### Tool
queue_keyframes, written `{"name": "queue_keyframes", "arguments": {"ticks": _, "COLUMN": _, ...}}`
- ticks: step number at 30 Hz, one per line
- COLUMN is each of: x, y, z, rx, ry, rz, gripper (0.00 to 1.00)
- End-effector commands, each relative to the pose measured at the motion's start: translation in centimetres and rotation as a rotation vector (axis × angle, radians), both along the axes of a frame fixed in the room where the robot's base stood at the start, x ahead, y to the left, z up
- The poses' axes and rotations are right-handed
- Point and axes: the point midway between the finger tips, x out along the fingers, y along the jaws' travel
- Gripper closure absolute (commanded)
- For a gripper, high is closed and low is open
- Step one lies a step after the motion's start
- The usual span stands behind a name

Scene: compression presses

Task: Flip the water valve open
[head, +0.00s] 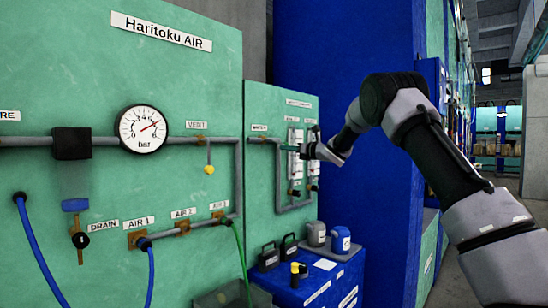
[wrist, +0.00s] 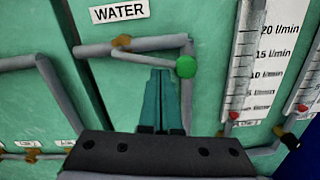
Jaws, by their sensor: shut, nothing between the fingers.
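The water valve (wrist: 122,42) is a brass body on a grey pipe under the WATER label (wrist: 119,11) in the wrist view. Its thin lever (wrist: 148,58) runs right and slightly down, just below the pipe, to a round green knob (wrist: 186,67). My gripper (wrist: 160,76) is shut and empty, its teal fingertips just below the lever and left of the knob. I cannot tell whether they touch the lever. In the head view my gripper (head: 291,148) is at the smaller green panel, near the WATER label (head: 260,127); the knob is not clearly visible there.
Flow meters (wrist: 245,60) with red-marked scales stand right of the knob. Grey pipe (wrist: 60,95) runs down the left. In the head view, a blue cabinet (head: 325,285) with bottles and cans stands below the panel, and a blue column (head: 345,60) rises at right.

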Motion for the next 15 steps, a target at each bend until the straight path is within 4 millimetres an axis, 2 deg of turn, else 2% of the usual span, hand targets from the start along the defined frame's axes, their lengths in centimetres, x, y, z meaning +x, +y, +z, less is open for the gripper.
{"name": "queue_keyframes", "arguments": {"ticks": 5, "x": 0.3, "y": -0.2, "z": 0.8, "rx": -0.07, "ry": -0.09, "rz": -0.001, "gripper": 1.0}}
{"name": "queue_keyframes", "arguments": {"ticks": 15, "x": 0.4, "y": -0.3, "z": 1.4, "rx": -0.064, "ry": -0.084, "rz": 0.001, "gripper": 1.0}}
